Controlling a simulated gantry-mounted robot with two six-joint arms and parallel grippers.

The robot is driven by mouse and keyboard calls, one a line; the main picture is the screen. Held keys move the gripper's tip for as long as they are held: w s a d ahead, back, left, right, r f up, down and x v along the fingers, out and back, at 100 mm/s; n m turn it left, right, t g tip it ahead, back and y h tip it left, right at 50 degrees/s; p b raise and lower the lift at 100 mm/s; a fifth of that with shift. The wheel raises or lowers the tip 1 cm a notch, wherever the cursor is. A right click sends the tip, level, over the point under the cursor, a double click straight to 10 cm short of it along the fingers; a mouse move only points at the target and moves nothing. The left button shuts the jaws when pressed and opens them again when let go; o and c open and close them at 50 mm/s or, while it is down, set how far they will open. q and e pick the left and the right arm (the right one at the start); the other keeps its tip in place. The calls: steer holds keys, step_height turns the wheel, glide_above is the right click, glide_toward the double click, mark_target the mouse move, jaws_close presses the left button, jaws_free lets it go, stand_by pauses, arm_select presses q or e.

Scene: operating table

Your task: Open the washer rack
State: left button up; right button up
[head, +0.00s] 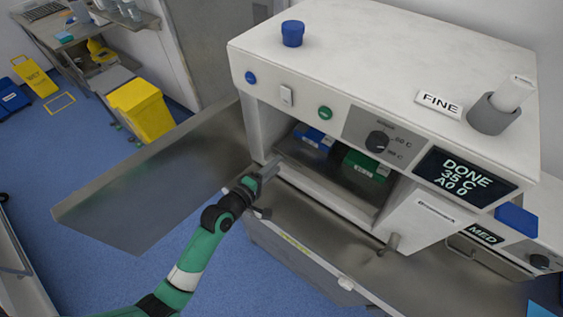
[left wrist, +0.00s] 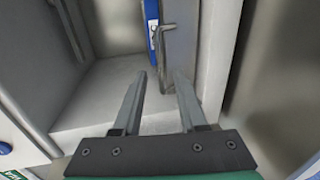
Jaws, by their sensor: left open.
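The washer (head: 420,57) is a white machine with an open front and a display reading DONE. Inside its opening is a metal rack (head: 333,180) bearing a blue box (head: 313,137) and a green box (head: 364,165). My left gripper (head: 266,172) is at the left lower edge of the opening. In the left wrist view its two fingers (left wrist: 160,82) are apart. A thin metal handle (left wrist: 161,60) on a metal panel (left wrist: 180,50) shows just beyond and between the fingertips; I cannot tell whether they touch it. My right gripper is not in view.
A metal shelf (head: 150,195) extends left of the washer, and another metal surface (head: 300,228) lies below its opening. A lever (head: 389,245) sticks out at the lower right.

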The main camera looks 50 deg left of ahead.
arm_select(q)
steer(key=x, duration=0.3)
steer(key=shift+w+f+b, duration=0.1)
steer(key=shift+w+b, duration=0.2)
steer(key=shift+w, duration=0.05)
jaws_close()
stand_by(1.1)
